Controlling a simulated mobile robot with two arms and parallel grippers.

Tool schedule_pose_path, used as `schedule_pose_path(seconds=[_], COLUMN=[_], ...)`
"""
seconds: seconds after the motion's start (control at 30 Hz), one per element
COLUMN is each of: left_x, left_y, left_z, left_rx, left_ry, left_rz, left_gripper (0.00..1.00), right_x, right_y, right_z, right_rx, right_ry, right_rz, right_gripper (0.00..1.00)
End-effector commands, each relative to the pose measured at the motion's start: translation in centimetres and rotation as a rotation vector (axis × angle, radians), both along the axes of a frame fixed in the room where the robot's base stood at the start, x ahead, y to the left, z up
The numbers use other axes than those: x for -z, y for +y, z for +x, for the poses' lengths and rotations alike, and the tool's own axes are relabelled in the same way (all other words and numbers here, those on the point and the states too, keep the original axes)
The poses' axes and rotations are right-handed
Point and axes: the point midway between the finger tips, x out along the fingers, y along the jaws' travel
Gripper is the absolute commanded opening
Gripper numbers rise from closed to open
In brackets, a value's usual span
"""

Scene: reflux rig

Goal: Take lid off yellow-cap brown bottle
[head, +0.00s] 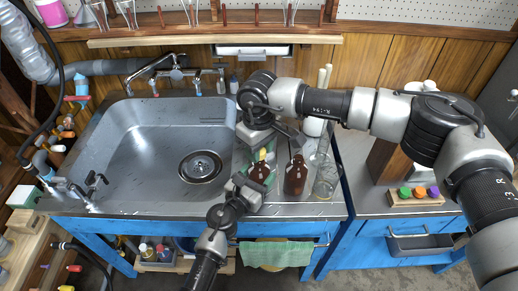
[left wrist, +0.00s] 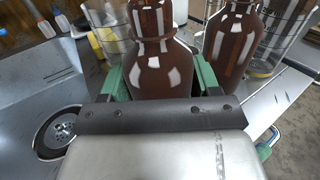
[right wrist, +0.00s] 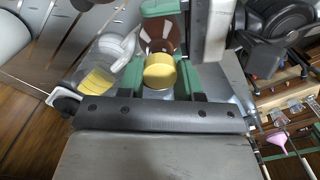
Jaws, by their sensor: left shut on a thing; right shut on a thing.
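A brown bottle (head: 260,173) stands at the right end of the sink counter. My left gripper (head: 254,182) is shut around its body; the left wrist view shows the bottle (left wrist: 160,78) between green finger pads, with its top out of frame. My right gripper (head: 268,150) is above the bottle, shut on the yellow cap (right wrist: 160,72). In the right wrist view the brown bottle (right wrist: 160,33) shows just beyond the cap. I cannot tell whether the cap still touches the neck.
A second brown bottle (head: 296,175) stands close on the right, with a clear glass vessel (head: 326,180) beside it. The sink basin (head: 150,150) is on the left. A wooden block with coloured stoppers (head: 416,198) sits on the right counter.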

Motion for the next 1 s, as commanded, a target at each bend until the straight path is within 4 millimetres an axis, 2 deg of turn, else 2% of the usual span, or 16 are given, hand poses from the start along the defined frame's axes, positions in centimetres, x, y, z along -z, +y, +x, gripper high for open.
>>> schedule_pose_path(seconds=[0.23,0.53,0.73,0.77,0.93,1.0], left_x=[0.0,0.0,0.0,0.0,0.0,0.0], left_y=[0.0,0.0,0.0,0.0,0.0,0.0], left_z=[0.0,0.0,0.0,0.0,0.0,0.0], left_rx=[0.001,0.000,0.000,0.000,0.000,0.000], left_ry=[0.001,0.001,0.001,0.001,0.001,0.001], left_rz=[0.000,0.000,0.000,0.000,0.001,0.001], left_gripper=[0.00,0.00,0.00,0.64,0.90,0.92], right_x=[-0.5,-3.9,-4.0,-4.0,-4.0,-4.0], right_y=[0.0,0.0,0.0,0.0,0.0,0.0], right_z=[0.0,0.1,0.0,0.0,0.0,0.0], right_rx=[0.000,0.001,0.001,0.001,0.001,0.001], right_ry=[-0.001,-0.002,0.000,0.000,0.000,0.000], right_rz=[0.000,0.001,0.000,0.000,0.000,0.000], right_gripper=[0.06,0.06,0.06,0.06,0.06,0.06])
